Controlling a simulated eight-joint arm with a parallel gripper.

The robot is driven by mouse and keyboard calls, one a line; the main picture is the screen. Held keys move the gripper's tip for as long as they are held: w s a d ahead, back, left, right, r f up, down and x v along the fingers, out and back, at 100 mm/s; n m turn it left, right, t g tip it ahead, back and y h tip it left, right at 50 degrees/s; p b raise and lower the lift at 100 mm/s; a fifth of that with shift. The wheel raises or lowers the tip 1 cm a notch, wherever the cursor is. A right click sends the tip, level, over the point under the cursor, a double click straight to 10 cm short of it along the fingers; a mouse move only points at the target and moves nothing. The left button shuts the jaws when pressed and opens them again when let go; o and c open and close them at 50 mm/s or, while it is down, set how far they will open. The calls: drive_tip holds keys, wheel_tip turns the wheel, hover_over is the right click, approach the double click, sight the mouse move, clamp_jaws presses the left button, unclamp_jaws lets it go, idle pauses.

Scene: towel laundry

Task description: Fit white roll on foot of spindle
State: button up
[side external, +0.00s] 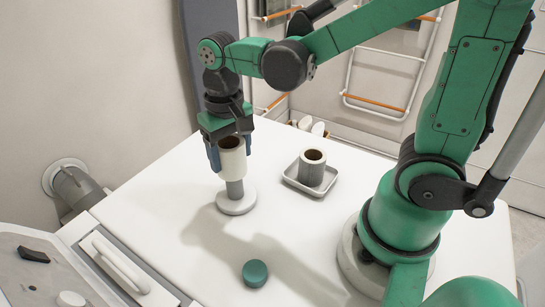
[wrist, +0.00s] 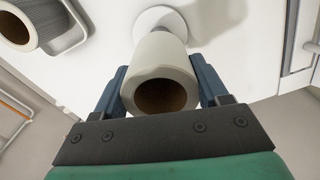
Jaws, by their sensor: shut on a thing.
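A white roll (side external: 232,160) with a brown core is held upright between the blue fingers of my gripper (side external: 230,152). In the wrist view my gripper (wrist: 160,85) is shut on the sides of the white roll (wrist: 161,60), and its open brown core faces the camera. The spindle (side external: 236,204) stands on the white table, with a round foot and a grey post. The roll is above the foot, in line with the post, with a gap below it. The roll hides the upper post, so I cannot tell whether the post is inside the core. The spindle's foot (wrist: 160,17) shows beyond the roll.
A grey roll (side external: 311,170) stands in a grey tray (side external: 290,178) to the right of the spindle. A dark green round object (side external: 255,273) lies on the table (side external: 180,205) nearer the camera. A white machine with a handle (side external: 120,262) is at the lower left. The table around the spindle is clear.

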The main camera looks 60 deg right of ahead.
sight(240, 141)
drive_tip(key=shift+f, duration=2.95)
idle(0.5)
drive_tip(key=o, duration=1.3)
drive_tip(key=shift+r, duration=3.5)
drive_tip(key=r+t, duration=0.1)
drive_tip(key=s+d+r+n+t, duration=0.1)
drive_tip(key=t, duration=0.1)
drive_tip(key=shift+s+d, duration=0.1)
drive_tip(key=shift+s, duration=0.05)
drive_tip(key=t, duration=0.1)
drive_tip(key=n+t, duration=0.1)
drive_tip(key=d+r+n+t, duration=0.1)
drive_tip(key=t, duration=0.1)
drive_tip(key=shift+s, duration=0.35)
